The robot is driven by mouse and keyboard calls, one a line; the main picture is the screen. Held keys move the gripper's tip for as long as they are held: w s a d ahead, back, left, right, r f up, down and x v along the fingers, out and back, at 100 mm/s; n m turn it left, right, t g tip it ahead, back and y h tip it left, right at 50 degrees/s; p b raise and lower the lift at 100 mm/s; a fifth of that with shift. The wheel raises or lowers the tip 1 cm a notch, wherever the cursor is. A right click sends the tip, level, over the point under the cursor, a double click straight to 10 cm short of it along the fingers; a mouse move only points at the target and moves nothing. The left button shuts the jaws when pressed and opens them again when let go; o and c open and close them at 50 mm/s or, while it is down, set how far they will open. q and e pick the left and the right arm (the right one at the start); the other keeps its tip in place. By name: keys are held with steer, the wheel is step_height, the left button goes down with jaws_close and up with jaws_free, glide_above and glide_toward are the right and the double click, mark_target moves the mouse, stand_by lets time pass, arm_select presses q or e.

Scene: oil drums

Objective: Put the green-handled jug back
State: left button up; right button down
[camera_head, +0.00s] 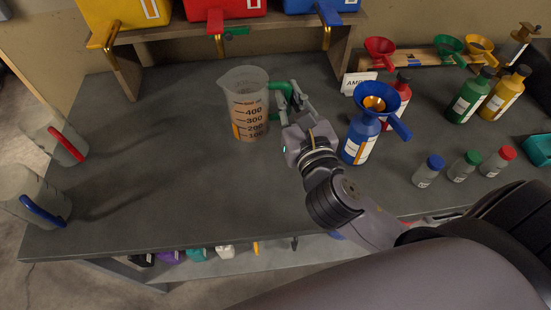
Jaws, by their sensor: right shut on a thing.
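The green-handled jug (247,112) is a clear measuring jug with printed numbers and an orange level strip. It appears upright at the middle of the grey bench, its green handle facing right. My right gripper (284,98) comes in from the right and is shut on the green handle. I cannot tell whether the jug's base touches the bench. My left gripper is not in view.
A jug with a red handle (62,141) and one with a blue handle (38,199) stand at the left. A blue bottle (357,147) with a blue funnel (369,95) stands close to my right arm. Small capped bottles (463,171) stand at right. The bench (140,175) is clear left of the jug.

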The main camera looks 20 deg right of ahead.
arm_select(q)
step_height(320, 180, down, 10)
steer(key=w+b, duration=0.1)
steer(key=b, duration=0.7)
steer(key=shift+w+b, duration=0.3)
arm_select(e)
steer(key=shift+f, duration=8.9)
steer(key=shift+f, duration=0.1)
steer(key=c, duration=2.1)
jaws_free()
steer(key=shift+f, duration=0.1)
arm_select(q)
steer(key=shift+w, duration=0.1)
arm_select(e)
steer(key=o, duration=0.5)
steer(key=shift+c, duration=0.2)
